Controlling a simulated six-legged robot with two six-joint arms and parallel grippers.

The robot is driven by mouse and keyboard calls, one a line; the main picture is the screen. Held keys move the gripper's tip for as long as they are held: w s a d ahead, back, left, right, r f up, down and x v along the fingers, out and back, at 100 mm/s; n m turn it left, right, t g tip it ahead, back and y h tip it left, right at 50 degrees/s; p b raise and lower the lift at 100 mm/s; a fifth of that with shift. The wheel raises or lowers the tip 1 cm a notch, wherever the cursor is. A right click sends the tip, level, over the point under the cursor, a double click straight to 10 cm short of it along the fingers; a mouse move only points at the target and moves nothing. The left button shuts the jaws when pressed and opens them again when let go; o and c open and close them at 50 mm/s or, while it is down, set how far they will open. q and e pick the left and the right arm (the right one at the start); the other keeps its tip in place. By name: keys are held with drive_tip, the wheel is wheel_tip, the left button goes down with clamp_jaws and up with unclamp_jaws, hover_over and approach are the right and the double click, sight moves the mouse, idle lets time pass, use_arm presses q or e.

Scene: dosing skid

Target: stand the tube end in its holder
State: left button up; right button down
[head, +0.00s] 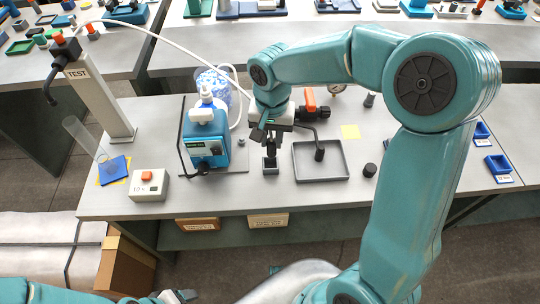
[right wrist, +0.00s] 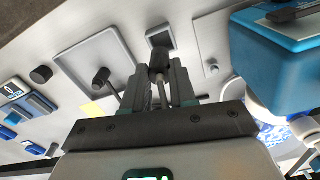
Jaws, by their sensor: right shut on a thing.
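My right gripper (head: 271,140) points down over the bench and is shut on the tube end, a grey stem with a dark cylindrical tip (right wrist: 159,60) between the fingers in the right wrist view. A small dark square holder (right wrist: 158,37) lies just beyond the tip; I cannot tell whether they touch. In the head view a dark block (head: 270,165) shows right under the fingers, probably this holder. A thin white tube (head: 185,48) runs from the TEST post toward the right wrist, where the arm hides it. My left gripper (head: 178,296) shows only partly at the bottom edge.
Left of the gripper stands a blue pump (head: 207,140) with a white bottle. To the right are a grey tray (head: 321,175) with a dark spout above it, an orange-handled valve (head: 310,100) and a black cap (head: 370,170). A button box (head: 149,186) stands at the front left.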

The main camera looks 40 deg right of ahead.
sight(271, 155)
wheel_tip(271, 155, down, 2)
drive_tip(key=shift+w+a+f, duration=0.1)
drive_tip(key=shift+f, duration=0.15)
wheel_tip(271, 155, down, 5)
drive_tip(key=shift+r, duration=0.3)
drive_tip(key=shift+f+b, duration=0.3)
drive_tip(key=shift+b, duration=0.2)
drive_tip(key=c, duration=0.9)
unclamp_jaws()
drive_tip(key=shift+r, duration=0.1)
